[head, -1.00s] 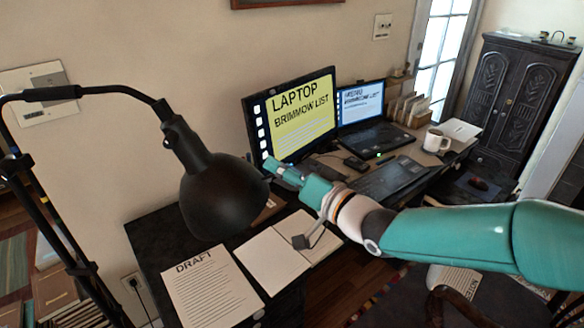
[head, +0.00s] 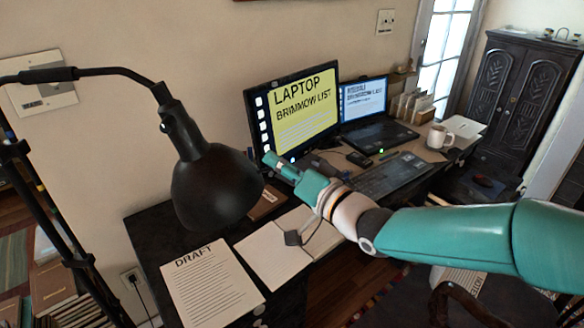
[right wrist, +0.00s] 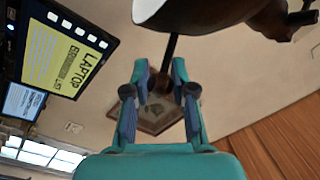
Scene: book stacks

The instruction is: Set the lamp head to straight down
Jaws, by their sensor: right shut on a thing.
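The black lamp head (head: 215,190) hangs at the end of a curved lamp arm (head: 118,72) on the left of the head view. My right gripper (head: 272,162) is at the right side of the lamp head. In the right wrist view, a thin dark rod (right wrist: 172,52) runs from the lamp's shade (right wrist: 240,12) down between the fingers of my right gripper (right wrist: 160,90), which is shut on it. The shade's pale inside (right wrist: 175,10) shows at the top. My left gripper is not in view.
The desk holds a monitor (head: 293,110), a laptop (head: 375,130), a white mug (head: 438,137), an open notebook (head: 275,252) and a DRAFT sheet (head: 210,285). The monitor stands close behind my right gripper. A dark lamp stand (head: 55,225) rises at the left.

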